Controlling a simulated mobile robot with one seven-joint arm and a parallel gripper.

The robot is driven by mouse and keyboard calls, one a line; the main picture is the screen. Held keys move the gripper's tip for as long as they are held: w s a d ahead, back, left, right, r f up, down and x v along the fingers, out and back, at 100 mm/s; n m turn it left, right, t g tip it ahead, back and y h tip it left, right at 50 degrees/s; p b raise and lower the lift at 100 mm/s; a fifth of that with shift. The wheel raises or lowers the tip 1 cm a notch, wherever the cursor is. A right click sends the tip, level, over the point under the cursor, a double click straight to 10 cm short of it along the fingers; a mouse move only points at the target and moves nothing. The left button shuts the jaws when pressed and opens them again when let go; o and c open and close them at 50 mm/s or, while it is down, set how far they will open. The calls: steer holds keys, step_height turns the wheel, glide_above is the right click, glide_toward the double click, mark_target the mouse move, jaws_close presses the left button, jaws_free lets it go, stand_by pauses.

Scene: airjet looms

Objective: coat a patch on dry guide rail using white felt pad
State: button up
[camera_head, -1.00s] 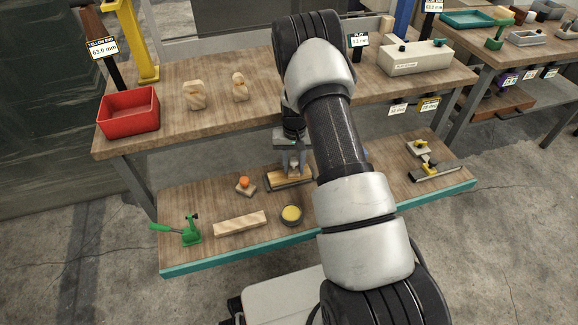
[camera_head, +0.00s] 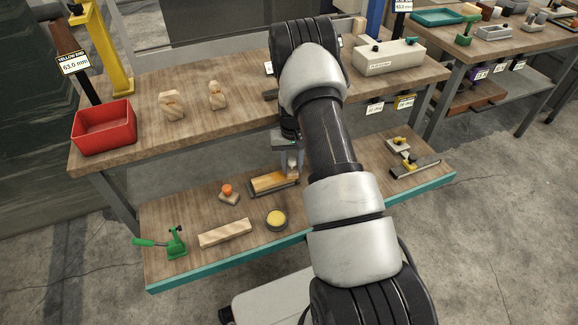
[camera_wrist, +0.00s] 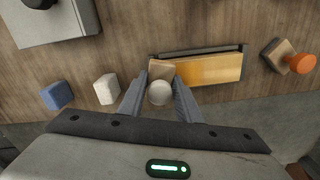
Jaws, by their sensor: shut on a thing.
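My gripper (camera_wrist: 160,82) is shut on a small wooden block with a round white knob, which I take to be the white felt pad (camera_wrist: 161,68). The fingers grip around the knob; the pad's underside is hidden. A long strip with an amber top in a dark grey frame, perhaps the guide rail (camera_wrist: 212,70), lies under the pad. The pad is over its left end in the wrist view. I cannot tell whether they touch. In the head view, my gripper (camera_head: 288,160) points down at the right end of this strip (camera_head: 268,184) on the lower shelf.
An orange-knobbed block (camera_head: 228,191), yellow-filled tin (camera_head: 276,220), pale wooden bar (camera_head: 225,233) and green clamp (camera_head: 175,243) stand left. White (camera_wrist: 107,88) and blue (camera_wrist: 57,95) blocks lie beside my gripper. The upper bench (camera_head: 140,133) overhangs the shelf behind.

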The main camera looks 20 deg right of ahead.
steer(key=shift+a+f, duration=0.1)
steer(key=shift+a, duration=7)
step_height(320, 180, up, 6)
steer(key=p, duration=0.3)
steer(key=shift+p, duration=0.3)
step_height(320, 180, up, 3)
steer(key=shift+p, duration=0.8)
steer(key=shift+d, duration=0.1)
